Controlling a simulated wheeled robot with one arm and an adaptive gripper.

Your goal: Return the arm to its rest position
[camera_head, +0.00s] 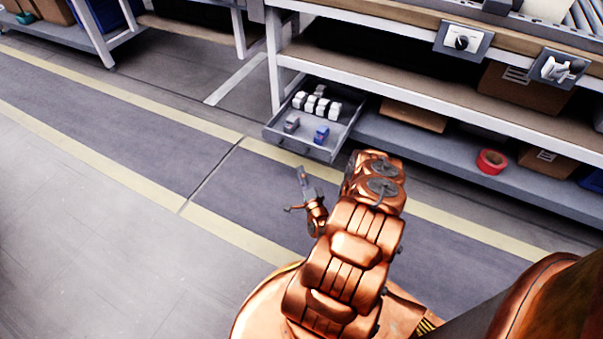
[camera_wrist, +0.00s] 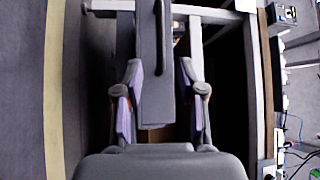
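My gripper (camera_head: 303,180) is in front of the open drawer (camera_head: 278,140), in the head view. In the wrist view, the two fingers of my gripper (camera_wrist: 160,78) stand apart, with nothing held between them. The drawer front with its dark handle (camera_wrist: 160,60) appears beyond the fingers and lies between them in the picture. The exact gap between fingertips and handle is hard to tell. My arm is stretched forward and low, over the floor.
The drawer holds several white boxes (camera_head: 318,104) and two blue-marked items (camera_head: 321,135). The workbench (camera_head: 410,60) with lower shelf stands behind. A red tape roll (camera_head: 491,161) and cardboard boxes lie on the shelf. The floor at left is clear.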

